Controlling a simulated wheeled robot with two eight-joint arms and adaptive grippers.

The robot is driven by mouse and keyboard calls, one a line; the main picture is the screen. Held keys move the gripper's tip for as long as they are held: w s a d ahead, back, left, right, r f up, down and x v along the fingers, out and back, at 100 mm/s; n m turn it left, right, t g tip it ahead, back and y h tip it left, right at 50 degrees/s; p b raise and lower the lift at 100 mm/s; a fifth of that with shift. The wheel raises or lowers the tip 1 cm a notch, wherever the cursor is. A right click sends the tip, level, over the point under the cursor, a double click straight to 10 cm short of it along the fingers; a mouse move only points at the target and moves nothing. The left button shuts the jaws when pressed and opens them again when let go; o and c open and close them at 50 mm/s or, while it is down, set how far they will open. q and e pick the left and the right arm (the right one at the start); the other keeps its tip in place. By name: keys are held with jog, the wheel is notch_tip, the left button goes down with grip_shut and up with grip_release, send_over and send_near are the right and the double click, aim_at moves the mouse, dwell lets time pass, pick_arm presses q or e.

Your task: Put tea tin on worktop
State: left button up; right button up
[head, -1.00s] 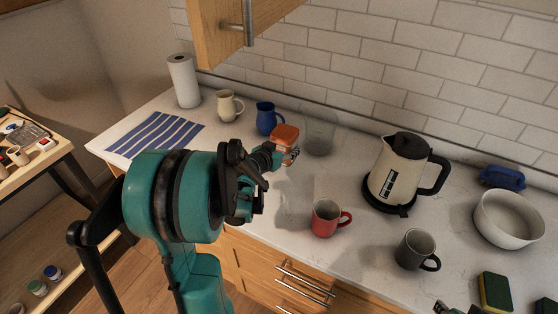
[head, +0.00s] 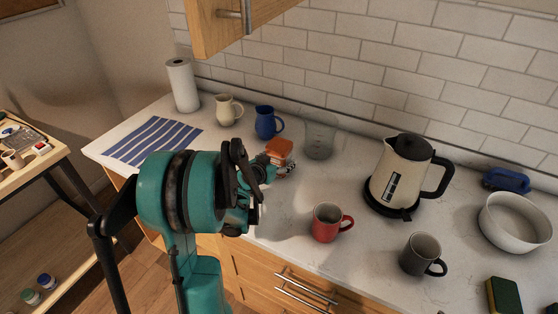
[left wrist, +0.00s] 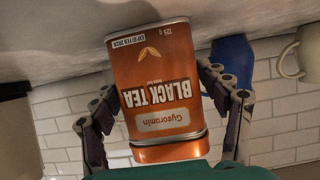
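The tea tin (head: 279,148) is orange. In the left wrist view the tin (left wrist: 158,75) fills the middle, its "Black Tea" label upside down in the picture. My left gripper (head: 281,166) has a finger on each side of the tin and is shut on it. The tin is over the pale worktop (head: 290,217), upright or nearly so, with its base close to the surface. I cannot tell if the base touches. My right gripper is not clearly visible.
Near the tin stand a blue jug (head: 267,122), a clear beaker (head: 320,137) and a red mug (head: 327,223). A cream jug (head: 227,110), kettle (head: 400,175), grey mug (head: 421,255) and bowl (head: 513,224) are farther off. Bare worktop lies between the tin and kettle.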

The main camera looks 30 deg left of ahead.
pick_arm(q)
jog(key=shift+r, duration=0.15)
jog(key=shift+s+r, duration=0.15)
jog(key=shift+r, duration=0.05)
jog(key=p+v, duration=0.3)
jog(key=v, duration=0.8)
jog(key=shift+s, duration=0.35)
